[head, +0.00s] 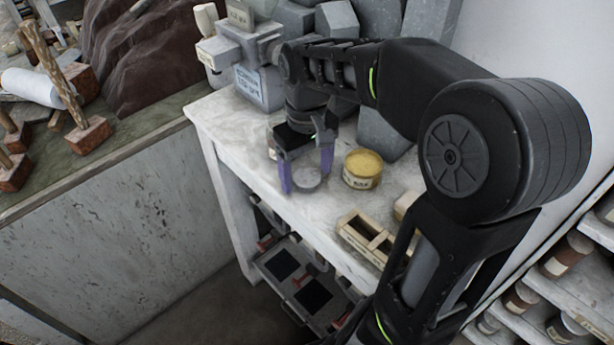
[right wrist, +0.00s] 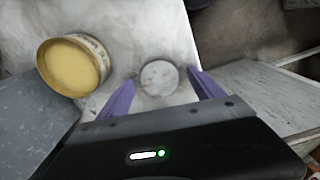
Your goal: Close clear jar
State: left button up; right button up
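A small round grey, partly see-through thing (head: 307,179), which looks like the clear jar or its lid, sits on the white table near its front edge. I cannot tell which it is, or whether a lid is on it. My right gripper (head: 306,177) points down with its two purple fingers apart, one on each side of the round thing. In the right wrist view the round thing (right wrist: 159,77) lies between and just beyond the open fingertips (right wrist: 165,88), with gaps on both sides. My left gripper is out of view.
A round tub of yellow material (head: 362,168) stands close to the right of my right gripper. A wooden box (head: 366,238) lies nearer the front edge. Grey blocks (head: 337,20) and a labelled container (head: 259,85) stand behind. The table's left front is bare.

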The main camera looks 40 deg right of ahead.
aim_at(307, 177)
jog(key=c, duration=1.3)
jog(key=shift+c, duration=0.2)
jog(key=shift+r, duration=0.1)
notch_tip(307, 177, up, 7)
jog(key=shift+r, duration=0.1)
notch_tip(307, 177, up, 3)
jog(key=shift+f+p, duration=0.15)
jog(key=shift+p, duration=0.65)
